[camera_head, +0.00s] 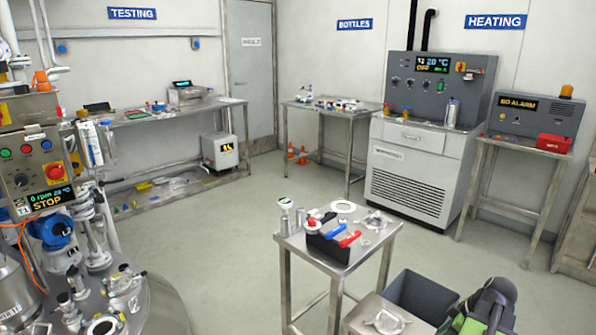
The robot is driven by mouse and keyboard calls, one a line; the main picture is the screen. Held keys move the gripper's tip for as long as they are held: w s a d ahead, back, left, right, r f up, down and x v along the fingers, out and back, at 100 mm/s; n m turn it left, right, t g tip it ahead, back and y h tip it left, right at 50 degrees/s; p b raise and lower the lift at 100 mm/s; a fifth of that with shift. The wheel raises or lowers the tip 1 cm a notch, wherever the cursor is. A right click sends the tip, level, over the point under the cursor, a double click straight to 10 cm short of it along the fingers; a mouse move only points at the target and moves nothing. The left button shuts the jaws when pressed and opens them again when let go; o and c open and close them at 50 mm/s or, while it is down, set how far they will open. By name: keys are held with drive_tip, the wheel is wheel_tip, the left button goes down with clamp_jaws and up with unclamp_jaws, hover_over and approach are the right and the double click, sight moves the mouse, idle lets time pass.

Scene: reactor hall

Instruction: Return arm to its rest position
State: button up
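A green and dark grey jointed part, which looks like my own arm, shows in the lower right corner of the head view. It is folded close and cut off by the bottom edge. I can make out no gripper fingers, so I cannot tell where the gripper points or whether it holds anything. The arm part is beside a dark grey open bin (424,292) and does not visibly touch the steel table (335,254) further off.
The steel table carries a black holder (329,247) with red and blue handled tools, a white ring (343,206) and small metal parts. A reactor with a control panel (42,165) stands at left. The heating unit (418,165) and alarm box (533,118) stand behind. Open floor (215,225) lies between.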

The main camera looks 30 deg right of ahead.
drive_tip(key=w+a+n+g+y, duration=0.2)
drive_tip(key=w+a+n, duration=0.4)
drive_tip(key=w+a, duration=1.75)
drive_tip(key=w+a+f+m+g+h, duration=0.1)
drive_tip(key=a+f+g+h, duration=0.1)
drive_tip(key=a, duration=2.5)
wheel_tip(320, 180, up, 17)
drive_tip(key=m+h+p, duration=0.1)
drive_tip(key=m+p, duration=0.8)
drive_tip(key=p, duration=0.7)
drive_tip(key=shift+s+d+f, duration=0.15)
drive_tip(key=shift+s+d, duration=0.15)
drive_tip(key=shift+d, duration=0.15)
drive_tip(key=shift+d, duration=0.1)
